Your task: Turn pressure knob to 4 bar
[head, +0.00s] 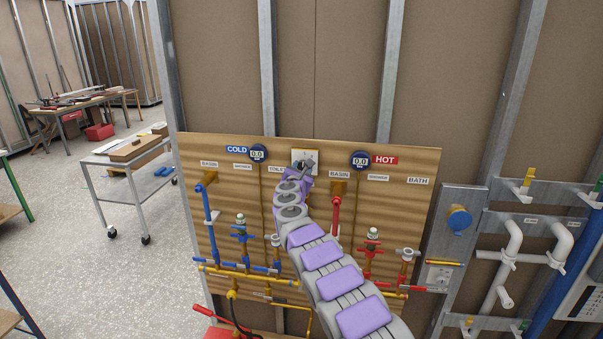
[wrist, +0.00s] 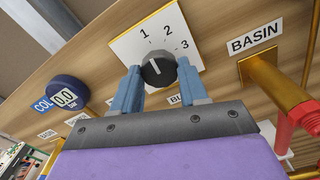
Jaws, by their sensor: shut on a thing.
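The pressure knob (wrist: 157,69) is dark grey and round, on a white plate (wrist: 128,45) marked 1, 2 and 3 in the wrist view. A pale mark shows on its face; I cannot read its setting for sure. My gripper (wrist: 158,78) is shut on the knob, one blue-grey finger on each side. In the head view my gripper (head: 303,172) reaches the white plate (head: 313,157) at the top of the wooden board, and my arm hides part of it. Any 4 mark is not visible.
The wooden board (head: 220,160) carries a cold gauge (head: 258,153) and a hot gauge (head: 360,160), both reading 0.0. Blue pipes (head: 209,215) and red pipes (head: 336,215) with valves flank my arm below. A trolley (head: 150,180) stands at left on open floor.

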